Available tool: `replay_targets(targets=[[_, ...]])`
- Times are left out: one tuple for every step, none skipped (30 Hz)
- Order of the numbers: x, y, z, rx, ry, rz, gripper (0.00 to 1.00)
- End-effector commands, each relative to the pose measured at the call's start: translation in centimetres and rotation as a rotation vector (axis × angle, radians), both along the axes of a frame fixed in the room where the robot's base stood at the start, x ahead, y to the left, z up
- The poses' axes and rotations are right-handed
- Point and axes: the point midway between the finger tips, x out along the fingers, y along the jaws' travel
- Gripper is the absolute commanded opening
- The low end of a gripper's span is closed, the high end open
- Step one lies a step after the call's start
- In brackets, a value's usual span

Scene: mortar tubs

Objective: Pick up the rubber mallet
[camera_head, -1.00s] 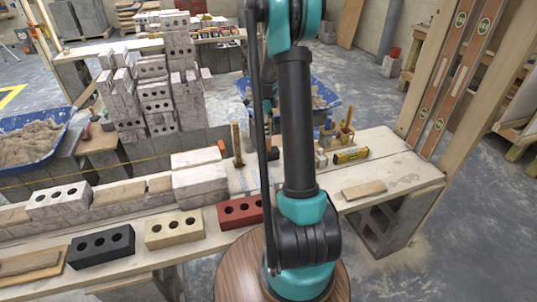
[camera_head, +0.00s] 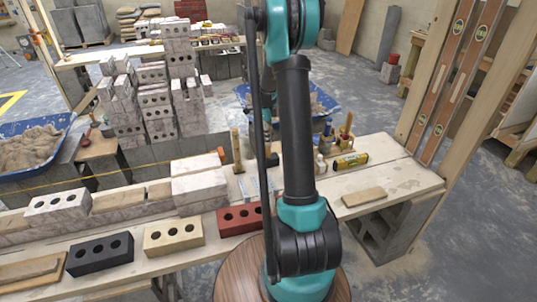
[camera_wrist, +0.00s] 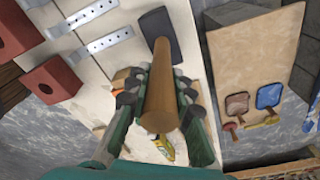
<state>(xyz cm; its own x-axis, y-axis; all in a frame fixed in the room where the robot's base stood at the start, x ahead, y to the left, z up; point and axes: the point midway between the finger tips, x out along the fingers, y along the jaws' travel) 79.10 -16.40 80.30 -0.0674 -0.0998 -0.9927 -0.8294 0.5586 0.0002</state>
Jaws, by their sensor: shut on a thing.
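The rubber mallet, with a pale wooden handle (camera_wrist: 161,88) and a dark block-shaped head (camera_wrist: 160,28), shows in the wrist view. Its handle points up toward the camera and its head lies at the far end, over the pale bench top. My gripper (camera_wrist: 157,92) is shut around the handle, with dark finger pads on both sides. I cannot tell whether the head touches the bench.
Perforated metal straps (camera_wrist: 103,42) lie beside the mallet head. Upright levels (camera_head: 459,80) lean against a timber frame at right.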

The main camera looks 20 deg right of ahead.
Motion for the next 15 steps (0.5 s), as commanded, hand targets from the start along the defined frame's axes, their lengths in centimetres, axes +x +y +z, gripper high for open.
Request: replay_targets(targets=[[0.0, 0.0, 0.0, 0.000, 0.000, 0.000, 0.00], [0.0, 0.0, 0.1, 0.000, 0.000, 0.000, 0.00], [0.0, 0.0, 0.1, 0.000, 0.000, 0.000, 0.00], [0.0, 0.0, 0.2, 0.000, 0.000, 0.000, 0.00], [0.0, 0.0, 0.4, 0.000, 0.000, 0.000, 0.00], [0.0, 0.0, 0.6, 0.000, 0.000, 0.000, 0.00], [0.0, 0.0, 0.8, 0.000, 0.000, 0.000, 0.00], [0.0, 0.0, 1.0, 0.000, 0.000, 0.000, 0.00], [0.0, 0.0, 1.5, 0.000, 0.000, 0.000, 0.00], [0.0, 0.0, 1.8, 0.000, 0.000, 0.000, 0.00], [0.0, 0.0, 2.2, 0.000, 0.000, 0.000, 0.00], [0.0, 0.0, 2.9, 0.000, 0.000, 0.000, 0.00], [-0.1, 0.0, 3.4, 0.000, 0.000, 0.000, 0.00], [0.0, 0.0, 4.1, 0.000, 0.000, 0.000, 0.00], [0.0, 0.0, 5.0, 0.000, 0.000, 0.000, 0.00]])
